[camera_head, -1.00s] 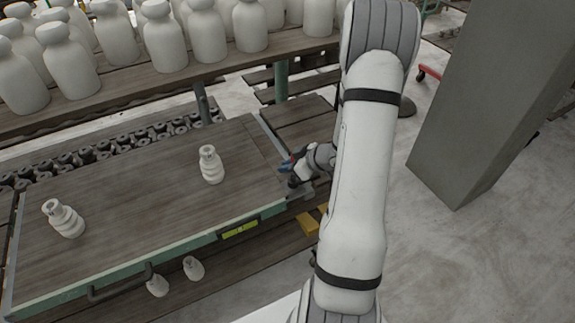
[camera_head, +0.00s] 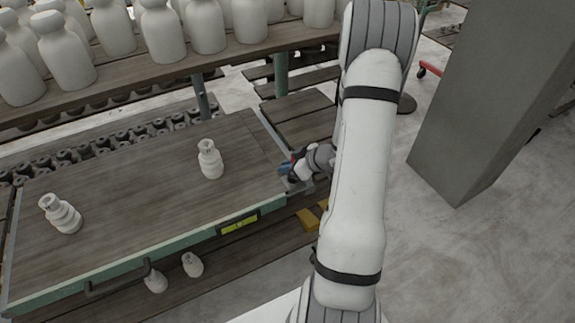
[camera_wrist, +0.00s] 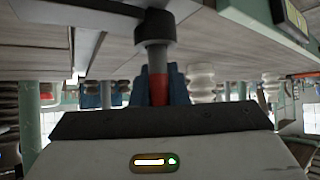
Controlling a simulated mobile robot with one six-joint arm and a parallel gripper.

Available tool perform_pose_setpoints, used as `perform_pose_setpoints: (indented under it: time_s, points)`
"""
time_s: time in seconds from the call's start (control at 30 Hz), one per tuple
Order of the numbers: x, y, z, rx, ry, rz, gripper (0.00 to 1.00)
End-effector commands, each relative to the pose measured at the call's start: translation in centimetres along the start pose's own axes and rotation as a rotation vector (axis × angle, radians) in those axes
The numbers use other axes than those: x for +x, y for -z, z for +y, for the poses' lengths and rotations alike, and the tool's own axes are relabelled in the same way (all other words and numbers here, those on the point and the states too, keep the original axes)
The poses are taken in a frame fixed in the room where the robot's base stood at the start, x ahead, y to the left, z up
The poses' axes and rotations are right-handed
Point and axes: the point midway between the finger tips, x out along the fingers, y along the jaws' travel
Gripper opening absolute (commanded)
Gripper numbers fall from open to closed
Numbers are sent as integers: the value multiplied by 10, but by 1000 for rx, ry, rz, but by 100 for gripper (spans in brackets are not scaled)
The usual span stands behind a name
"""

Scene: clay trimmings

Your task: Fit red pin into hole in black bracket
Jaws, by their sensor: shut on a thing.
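The red pin (camera_wrist: 158,82) stands between the blue fingers of my gripper (camera_wrist: 157,92) in the wrist view, and the gripper is shut on it.
The wooden table (camera_head: 130,205) has a green front edge and holds two white ringed bottles (camera_head: 210,160) and (camera_head: 61,214). A shelf of large white bottles (camera_head: 160,30) stands behind. A grey pillar (camera_head: 490,100) rises to the right of my arm.

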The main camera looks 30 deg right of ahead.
Motion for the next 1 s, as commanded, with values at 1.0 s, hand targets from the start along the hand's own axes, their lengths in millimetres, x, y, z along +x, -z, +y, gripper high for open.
perform_pose_setpoints:
  time_s: [1.0]
  points:
    - [12,-14,0,1,0,0,36]
